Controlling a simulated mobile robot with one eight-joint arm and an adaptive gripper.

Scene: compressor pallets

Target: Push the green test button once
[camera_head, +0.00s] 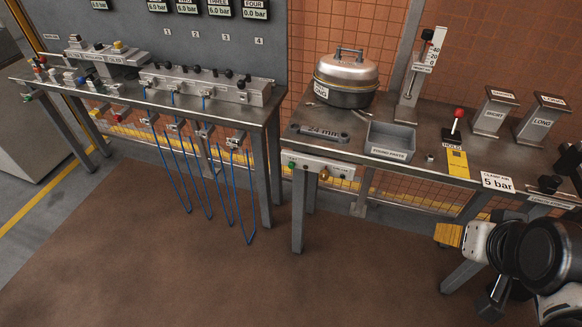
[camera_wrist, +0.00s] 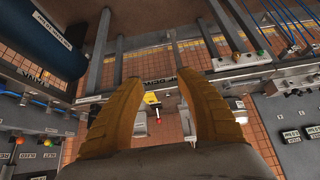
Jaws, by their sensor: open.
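A small green button (camera_head: 292,165) sits at the left end of a light control panel on the front edge of the right bench. A brass-coloured fitting and a dark knob are beside it. The panel also shows in the wrist view, with a green button (camera_wrist: 235,55) on it.
The right bench (camera_head: 410,165) carries a lidded pot (camera_head: 346,80), a grey tray (camera_head: 390,140), a red-knobbed lever (camera_head: 458,118) and labelled stands. Blue hoses (camera_head: 205,180) hang below the left bench. The brown floor (camera_head: 190,270) before the benches is clear.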

